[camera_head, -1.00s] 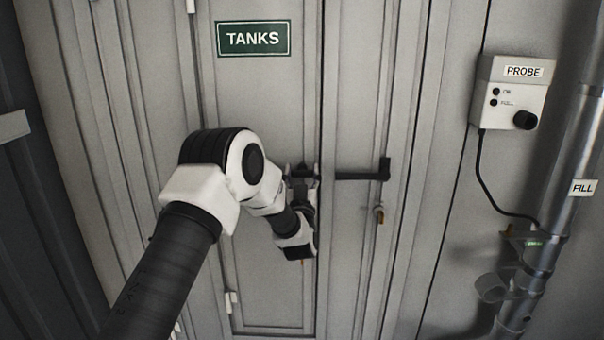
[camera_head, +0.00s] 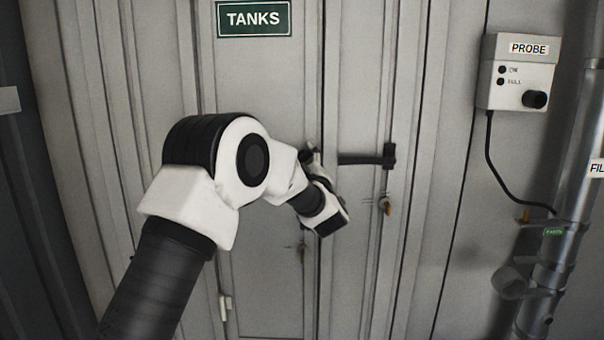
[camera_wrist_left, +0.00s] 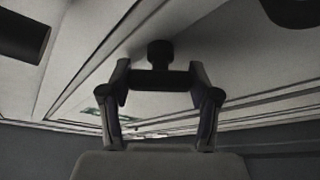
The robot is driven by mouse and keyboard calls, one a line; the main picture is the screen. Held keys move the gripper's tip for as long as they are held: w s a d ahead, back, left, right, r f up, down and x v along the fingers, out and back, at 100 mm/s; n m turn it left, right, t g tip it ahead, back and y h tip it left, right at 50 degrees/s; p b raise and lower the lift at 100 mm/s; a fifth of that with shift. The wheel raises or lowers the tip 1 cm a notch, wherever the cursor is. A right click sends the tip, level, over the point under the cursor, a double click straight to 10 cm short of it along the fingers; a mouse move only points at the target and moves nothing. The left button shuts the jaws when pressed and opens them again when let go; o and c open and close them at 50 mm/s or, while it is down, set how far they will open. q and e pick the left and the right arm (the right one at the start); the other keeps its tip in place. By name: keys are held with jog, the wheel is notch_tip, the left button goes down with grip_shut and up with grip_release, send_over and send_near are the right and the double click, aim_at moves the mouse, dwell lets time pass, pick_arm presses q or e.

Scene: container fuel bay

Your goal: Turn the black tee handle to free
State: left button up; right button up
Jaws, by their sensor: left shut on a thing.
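The black tee handle (camera_wrist_left: 160,52) shows in the left wrist view as a short stem with a crossbar. The crossbar sits between the two fingers of my left gripper (camera_wrist_left: 160,82), which is shut on it. In the head view my left gripper (camera_head: 312,162) is at the door seam below the TANKS sign, its wrist tilted down to the right. There the gripper and arm mostly hide the tee handle. My right gripper is not in view.
A black horizontal bar (camera_head: 366,159) is on the door right of my gripper, with a small brass-coloured fitting (camera_head: 386,206) below. The PROBE box (camera_head: 519,72), its cable and a metal pipe (camera_head: 572,220) stand at the right. The TANKS sign (camera_head: 253,18) is above.

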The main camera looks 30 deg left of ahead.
pick_arm(q)
jog(key=n+g+b, duration=0.1)
jog(key=n+b, duration=0.1)
jog(key=n, duration=0.1)
jog(key=shift+f+g, duration=0.1)
jog(key=shift+g, duration=0.2)
jog(key=shift+n+g+b, duration=0.3)
jog(key=shift+n+b, duration=0.15)
jog(key=shift+n, duration=0.75)
jog(key=shift+n+g+b, duration=0.3)
jog(key=shift+n, duration=0.6)
jog(key=shift+r+n+g+h+b, duration=0.15)
jog(key=shift+n+g+h, duration=0.1)
jog(key=shift+n, duration=0.5)
jog(key=shift+r+n+g+h+b, duration=0.15)
jog(key=shift+n+g+h, duration=0.1)
jog(key=shift+n, duration=0.5)
jog(key=o, duration=1.2)
jog(key=shift+f, duration=0.1)
jog(key=shift+c, duration=0.2)
jog(key=shift+d, duration=0.1)
jog(key=shift+f, duration=0.1)
